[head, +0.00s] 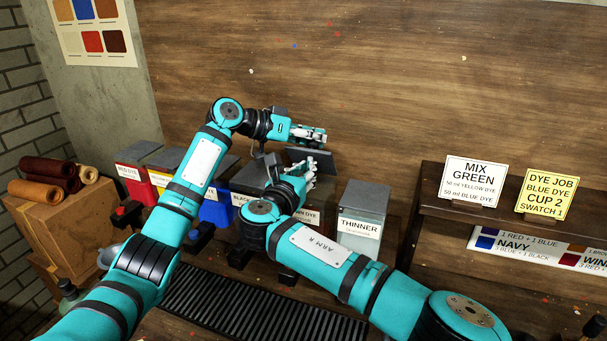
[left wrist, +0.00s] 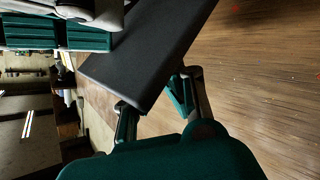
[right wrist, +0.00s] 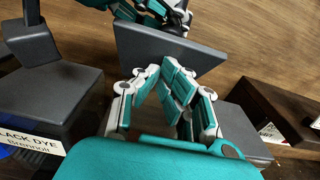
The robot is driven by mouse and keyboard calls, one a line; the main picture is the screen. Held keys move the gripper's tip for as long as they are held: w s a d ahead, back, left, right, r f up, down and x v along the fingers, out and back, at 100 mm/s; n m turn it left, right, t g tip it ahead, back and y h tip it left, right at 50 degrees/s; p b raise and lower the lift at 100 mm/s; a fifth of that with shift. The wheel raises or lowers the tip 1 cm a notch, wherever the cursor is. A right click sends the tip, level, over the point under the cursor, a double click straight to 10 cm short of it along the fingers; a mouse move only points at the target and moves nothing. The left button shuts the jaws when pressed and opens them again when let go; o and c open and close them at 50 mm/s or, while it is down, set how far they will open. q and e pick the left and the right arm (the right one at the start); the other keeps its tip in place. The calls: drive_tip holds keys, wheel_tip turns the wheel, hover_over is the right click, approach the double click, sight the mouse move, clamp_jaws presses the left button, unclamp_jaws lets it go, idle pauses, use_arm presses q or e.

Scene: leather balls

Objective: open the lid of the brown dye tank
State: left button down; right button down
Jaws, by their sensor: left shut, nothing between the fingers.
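The brown dye tank's label (head: 305,216) shows behind my right arm, which hides most of the tank. Its dark lid (head: 312,156) stands raised and tilted. The lid also shows as a slanted dark panel in the left wrist view (left wrist: 150,50) and the right wrist view (right wrist: 165,48). My left gripper (head: 318,135) is shut and empty, just above the lid in the head view; the lid hides its fingertips in the left wrist view. My right gripper (head: 308,168) is in front of the lid, over the tank. Its fingers converge, but any gap is unclear.
The black dye tank (right wrist: 45,95) stands left of the brown one. The thinner tank (head: 361,215) stands right. Red (head: 133,180) and blue (head: 215,210) tanks are further left. A shelf with signs (head: 475,183) is at the right; a wooden wall is behind.

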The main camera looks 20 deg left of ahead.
use_arm(q)
drive_tip(key=c, duration=2)
unclamp_jaws()
drive_tip(key=shift+s+d+f, duration=0.1)
drive_tip(key=shift+f, duration=0.3)
drive_tip(key=shift+c, duration=0.2)
drive_tip(key=o, duration=0.9)
drive_tip(key=shift+f, duration=0.15)
drive_tip(key=shift+o, duration=0.2)
drive_tip(key=shift+r, duration=0.25)
